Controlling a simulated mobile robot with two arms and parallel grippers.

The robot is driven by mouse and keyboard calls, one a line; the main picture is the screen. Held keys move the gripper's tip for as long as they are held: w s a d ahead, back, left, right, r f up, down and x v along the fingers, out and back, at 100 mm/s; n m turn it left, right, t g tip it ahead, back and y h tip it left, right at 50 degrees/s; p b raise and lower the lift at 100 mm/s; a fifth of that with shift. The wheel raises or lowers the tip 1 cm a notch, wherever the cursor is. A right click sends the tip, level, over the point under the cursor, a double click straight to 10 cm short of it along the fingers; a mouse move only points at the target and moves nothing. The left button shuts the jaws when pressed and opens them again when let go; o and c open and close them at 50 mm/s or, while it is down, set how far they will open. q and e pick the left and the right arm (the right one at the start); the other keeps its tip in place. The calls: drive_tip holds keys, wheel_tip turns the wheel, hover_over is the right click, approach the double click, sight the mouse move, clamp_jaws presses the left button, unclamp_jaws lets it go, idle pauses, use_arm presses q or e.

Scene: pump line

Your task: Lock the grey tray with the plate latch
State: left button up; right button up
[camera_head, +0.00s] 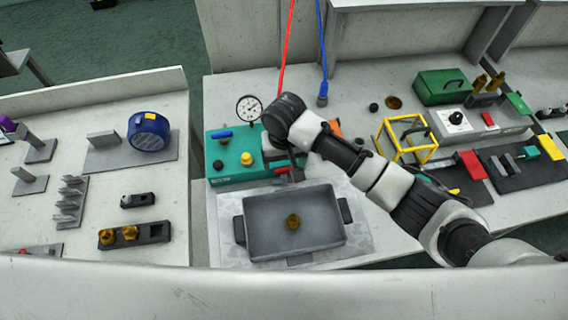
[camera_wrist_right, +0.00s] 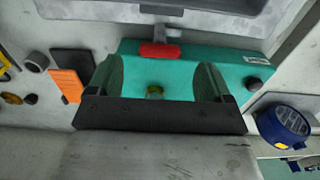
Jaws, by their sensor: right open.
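The grey tray (camera_head: 258,238) sits on a pale plate (camera_head: 362,240) at the front of the bench, with a brass piece (camera_head: 293,221) inside. A red handle (camera_head: 282,170) lies between the tray's back edge and the green pump box (camera_head: 228,172); it looks like the plate latch. In the right wrist view the red handle (camera_wrist_right: 160,50) has a short grey stem towards the tray (camera_wrist_right: 205,6). My right gripper (camera_wrist_right: 157,70) is open and empty over the green box, its fingers either side of a yellow-green knob (camera_wrist_right: 155,91). In the head view my wrist hides its fingertips. My left gripper is not in view.
A gauge (camera_head: 249,108) and blue lever (camera_head: 222,135) stand at the green box. An orange block (camera_wrist_right: 69,85) lies beside it. A yellow frame (camera_head: 405,140) stands to the right. A gap separates the left table (camera_head: 160,215), which holds a blue drum (camera_head: 148,132).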

sight(284, 169)
wheel_tip(284, 169, down, 4)
drive_tip(key=shift+r, duration=0.15)
drive_tip(key=shift+c, duration=0.7)
drive_tip(key=c, duration=0.8)
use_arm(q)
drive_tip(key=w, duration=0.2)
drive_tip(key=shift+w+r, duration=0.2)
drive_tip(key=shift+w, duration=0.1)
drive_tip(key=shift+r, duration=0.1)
